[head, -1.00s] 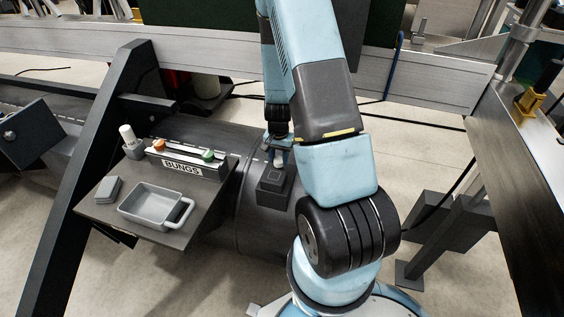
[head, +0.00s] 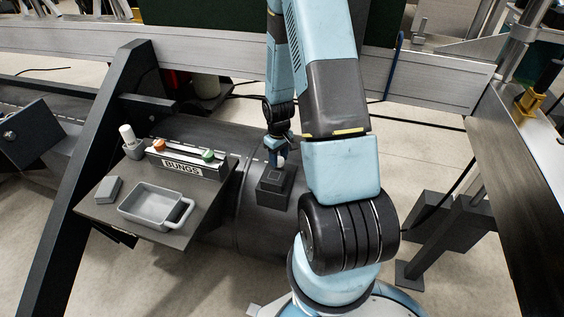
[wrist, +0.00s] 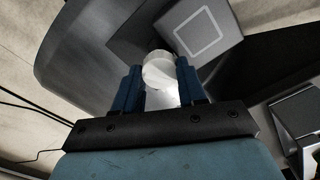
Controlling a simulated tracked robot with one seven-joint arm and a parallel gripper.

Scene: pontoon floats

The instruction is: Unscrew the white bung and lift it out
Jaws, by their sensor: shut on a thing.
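My gripper (wrist: 161,88) is shut on the white bung (wrist: 158,70), which sits between its two blue fingers in the wrist view. In the head view, the gripper (head: 279,152) points down with the bung (head: 281,161) at its tips, behind and above the dark square block (head: 274,188) on the float (head: 235,150). The block's top (wrist: 200,35), with a pale square outline, shows beside the bung in the wrist view. The bung appears clear of that top. Its lower end is partly hidden.
A shelf (head: 95,212) left of the block holds a grey handled tray (head: 150,212), a grey pad (head: 108,190), a white cylinder (head: 127,134) in a holder, and a rack (head: 185,166) marked BUNGS with orange and green pieces. A dark slanted post (head: 85,165) stands at left.

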